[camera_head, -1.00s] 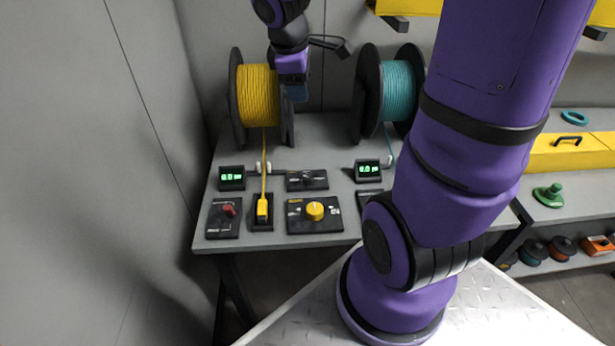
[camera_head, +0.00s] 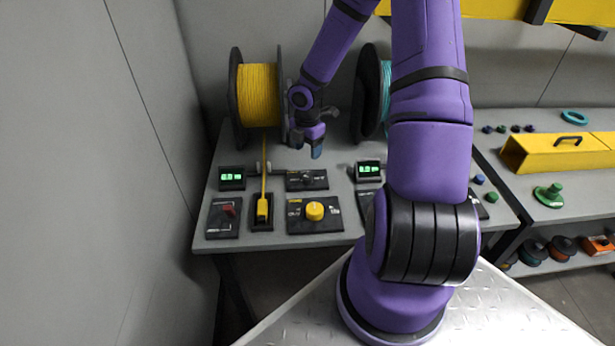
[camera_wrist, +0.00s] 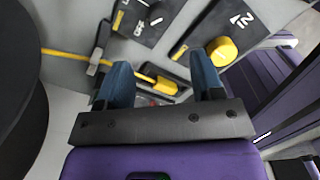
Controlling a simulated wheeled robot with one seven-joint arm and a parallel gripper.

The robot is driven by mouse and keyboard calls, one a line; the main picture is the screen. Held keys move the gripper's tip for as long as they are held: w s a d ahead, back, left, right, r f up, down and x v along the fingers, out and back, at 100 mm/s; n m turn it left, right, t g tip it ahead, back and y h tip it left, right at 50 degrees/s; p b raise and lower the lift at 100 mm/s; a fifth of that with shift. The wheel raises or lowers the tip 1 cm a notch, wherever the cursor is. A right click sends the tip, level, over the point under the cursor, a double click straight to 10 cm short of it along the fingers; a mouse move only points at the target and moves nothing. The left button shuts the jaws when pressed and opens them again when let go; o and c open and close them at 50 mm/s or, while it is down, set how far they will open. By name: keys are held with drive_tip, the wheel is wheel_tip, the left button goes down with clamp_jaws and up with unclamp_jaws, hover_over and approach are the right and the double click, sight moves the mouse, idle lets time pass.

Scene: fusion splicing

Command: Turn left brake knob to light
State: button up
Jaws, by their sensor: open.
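A small dark panel (camera_head: 306,187) with a dark knob (camera_head: 306,178) sits behind the yellow-knob panel on the left half of the bench. It looks like the left brake; its setting is too small to read in the head view. The same panel shows at the top of the wrist view (camera_wrist: 132,30), with an "OFF" label. My gripper (camera_head: 316,152) hangs above and behind this panel, pointing down, apart from it. In the wrist view its two blue fingers (camera_wrist: 162,76) are spread, with nothing held between them.
A yellow knob (camera_head: 314,211) on a front panel, a yellow lever (camera_head: 262,208) and a red switch (camera_head: 229,211) stand nearby. Green displays (camera_head: 232,174) flank the area. A yellow spool (camera_head: 258,95) and a teal spool (camera_head: 386,90) stand behind. A yellow strand runs forward to the lever.

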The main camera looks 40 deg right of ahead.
sight(307, 177)
wheel_tip(307, 177, down, 12)
idle(0.6)
drive_tip(key=shift+c, duration=0.4)
drive_tip(key=c, duration=0.8)
drive_tip(key=shift+c, duration=0.2)
drive_tip(key=m, duration=0.5)
drive_tip(key=shift+m, duration=0.4)
drive_tip(key=m, duration=0.5)
drive_tip(key=shift+m, duration=0.4)
